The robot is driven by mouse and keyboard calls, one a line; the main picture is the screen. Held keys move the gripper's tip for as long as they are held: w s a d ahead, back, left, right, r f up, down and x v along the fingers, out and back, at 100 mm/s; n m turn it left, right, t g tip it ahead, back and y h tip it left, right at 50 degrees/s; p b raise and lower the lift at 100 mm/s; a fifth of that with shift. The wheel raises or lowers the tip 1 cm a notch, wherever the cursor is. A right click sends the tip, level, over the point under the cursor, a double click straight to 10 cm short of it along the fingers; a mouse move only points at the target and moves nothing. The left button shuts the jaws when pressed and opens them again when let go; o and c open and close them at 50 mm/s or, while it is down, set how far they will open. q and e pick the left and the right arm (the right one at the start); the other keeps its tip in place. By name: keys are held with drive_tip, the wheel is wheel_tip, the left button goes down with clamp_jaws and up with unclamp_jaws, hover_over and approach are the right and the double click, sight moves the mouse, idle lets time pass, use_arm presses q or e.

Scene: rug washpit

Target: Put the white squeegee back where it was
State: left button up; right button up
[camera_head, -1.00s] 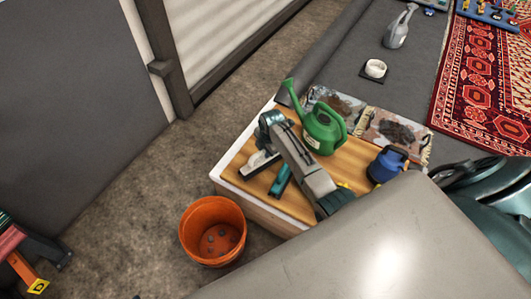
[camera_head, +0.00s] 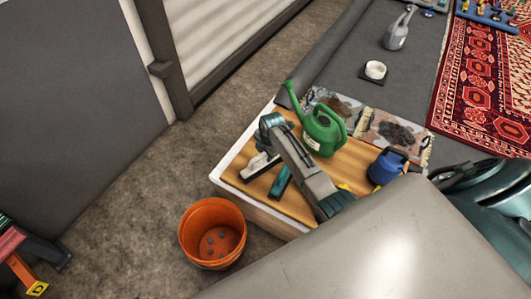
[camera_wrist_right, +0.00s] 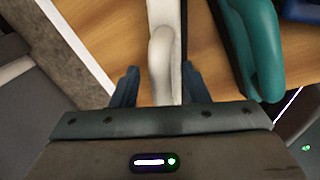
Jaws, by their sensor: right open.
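The white squeegee (camera_head: 256,166) lies on the wooden top of the low bench, near its left edge. In the right wrist view its pale handle (camera_wrist_right: 163,45) runs between the two fingers. My right gripper (camera_wrist_right: 159,88) is open, with a finger on each side of the handle and visible gaps. In the head view my right gripper (camera_head: 265,147) is over the squeegee, and part of it is hidden by my arm. A teal squeegee (camera_head: 280,182) lies just right of it and also shows in the wrist view (camera_wrist_right: 257,50). My left gripper is not in view.
A green watering can (camera_head: 322,132) and a blue jug (camera_head: 388,165) stand on the bench (camera_head: 240,152). An orange bucket (camera_head: 212,232) stands on the floor in front. Two small rug pieces (camera_head: 395,135) lie behind the can.

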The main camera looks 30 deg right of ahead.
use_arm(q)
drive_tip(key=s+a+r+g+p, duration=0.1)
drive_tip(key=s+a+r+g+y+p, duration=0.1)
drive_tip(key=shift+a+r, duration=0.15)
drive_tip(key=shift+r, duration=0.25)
use_arm(e)
wheel_tip(320, 180, up, 11)
drive_tip(key=s, duration=0.2)
drive_tip(key=shift+d, duration=0.15)
